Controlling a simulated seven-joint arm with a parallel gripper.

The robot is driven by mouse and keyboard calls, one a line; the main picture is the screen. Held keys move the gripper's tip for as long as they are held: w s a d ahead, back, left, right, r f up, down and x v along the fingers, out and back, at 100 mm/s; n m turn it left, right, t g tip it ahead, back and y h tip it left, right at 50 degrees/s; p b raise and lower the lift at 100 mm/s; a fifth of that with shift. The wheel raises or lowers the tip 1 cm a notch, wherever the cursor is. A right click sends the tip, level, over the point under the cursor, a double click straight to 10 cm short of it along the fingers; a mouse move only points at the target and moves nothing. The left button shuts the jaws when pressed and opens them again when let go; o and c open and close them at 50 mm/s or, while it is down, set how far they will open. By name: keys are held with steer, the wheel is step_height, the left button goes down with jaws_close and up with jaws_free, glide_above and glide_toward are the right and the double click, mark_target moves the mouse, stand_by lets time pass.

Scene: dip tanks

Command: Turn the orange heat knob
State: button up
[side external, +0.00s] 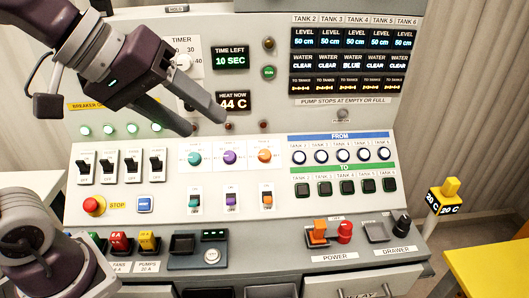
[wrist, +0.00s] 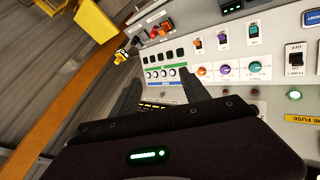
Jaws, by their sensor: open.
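The orange heat knob (side external: 264,156) is the rightmost of a row of three coloured knobs on the sloped grey panel. It also shows in the wrist view (wrist: 203,71), just beyond the right fingertip. My gripper (side external: 206,122) hangs in front of the upper left of the panel, up and left of the orange knob and apart from it. Its fingers are spread, with nothing between them. The fingers also show in the wrist view (wrist: 158,74). They hide part of the timer dial (side external: 183,62).
A purple knob (side external: 229,157) and a teal knob (side external: 194,158) sit left of the orange one. Coloured toggle switches (side external: 266,197) lie below and round tank buttons (side external: 341,155) to the right. A red stop button (side external: 94,205) is at the lower left.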

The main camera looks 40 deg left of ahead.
steer(key=w+d+r+n+t, duration=0.1)
steer(key=w+r+n+t, duration=0.15)
steer(key=w+n, duration=0.6)
steer(key=w+r+n+t, duration=0.1)
steer(key=w+r+n, duration=0.35)
steer(key=w, duration=0.75)
steer(key=n+g+y, duration=0.6)
steer(key=n+g, duration=0.2)
steer(key=n, duration=2.1)
glide_above(265, 152)
steer(key=s+d, duration=0.2)
steer(key=s, duration=0.1)
step_height(265, 152, down, 30)
steer(key=shift+t, duration=0.35)
steer(key=x, duration=0.6)
steer(key=shift+w+r, duration=0.1)
steer(key=shift+w, duration=0.2)
steer(key=shift+c, duration=0.4)
